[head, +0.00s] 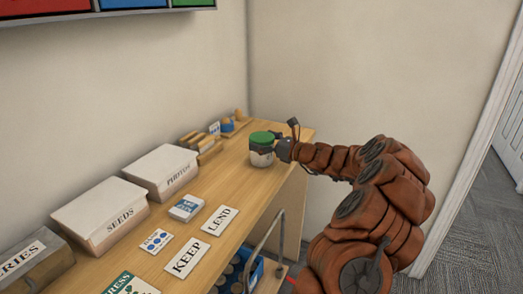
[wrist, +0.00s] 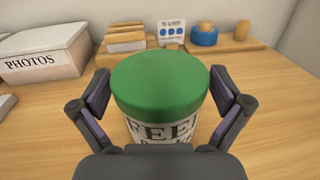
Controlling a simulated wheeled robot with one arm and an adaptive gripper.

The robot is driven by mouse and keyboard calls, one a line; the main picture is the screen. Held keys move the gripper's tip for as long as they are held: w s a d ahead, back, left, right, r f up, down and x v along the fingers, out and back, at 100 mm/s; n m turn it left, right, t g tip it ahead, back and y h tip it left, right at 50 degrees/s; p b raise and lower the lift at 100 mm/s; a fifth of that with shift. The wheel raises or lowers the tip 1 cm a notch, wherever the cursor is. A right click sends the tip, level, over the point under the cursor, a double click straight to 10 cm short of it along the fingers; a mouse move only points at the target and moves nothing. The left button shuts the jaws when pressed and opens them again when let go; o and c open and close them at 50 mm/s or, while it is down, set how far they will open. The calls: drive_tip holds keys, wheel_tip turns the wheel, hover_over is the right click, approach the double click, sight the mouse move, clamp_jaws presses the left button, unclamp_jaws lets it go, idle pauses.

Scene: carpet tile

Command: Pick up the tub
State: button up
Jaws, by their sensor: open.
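The tub (head: 262,154) has a green lid and a pale body, and stands upright on the wooden counter (head: 200,199) near its far end. In the wrist view the tub (wrist: 160,85) fills the middle, with dark lettering on its body, partly hidden by my gripper. My gripper (wrist: 165,98) is open, with one finger on each side of the tub. A small gap shows between the tub and each finger near the tips. In the head view my gripper (head: 279,148) is at the tub's right side, its fingers hard to make out.
White boxes marked PHOTOS (head: 161,171) and SEEDS (head: 101,214) stand along the wall. Behind the tub are a wooden card holder (wrist: 126,38), a dotted card (wrist: 171,31), a blue round item (wrist: 204,36) and a wooden egg-shaped item (wrist: 241,30). KEEP (head: 187,257) and LEND (head: 220,220) cards lie nearer.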

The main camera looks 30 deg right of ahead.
drive_tip(key=c, duration=1.5)
drive_tip(key=shift+r, duration=0.1)
